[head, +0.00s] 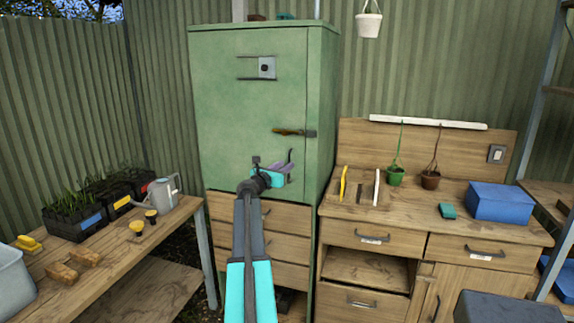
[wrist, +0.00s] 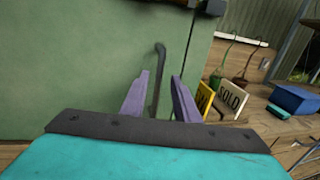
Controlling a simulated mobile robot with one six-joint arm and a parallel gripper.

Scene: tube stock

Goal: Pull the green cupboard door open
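The green cupboard door (head: 235,110) stands shut in the head view, and its plain green face fills the left of the wrist view (wrist: 70,70). A thin dark upright handle (head: 290,156) is near its lower right edge. My gripper (head: 281,168) is in front of the handle's lower part, its purple fingers partly hidden by the wrist. In the wrist view the fingers are spread apart, with the handle (wrist: 157,65) showing between them, touching neither clearly. Whether the fingertips reach past the handle is hard to tell. A dark latch (head: 293,132) sits above the handle.
Wooden drawers (head: 285,217) lie under the cupboard. On the right, a bench (head: 450,213) holds pots, signs and a blue box (head: 500,202). On the left, a table (head: 125,240) holds plant trays and a watering can (head: 160,193). Space directly before the door is clear except my arm.

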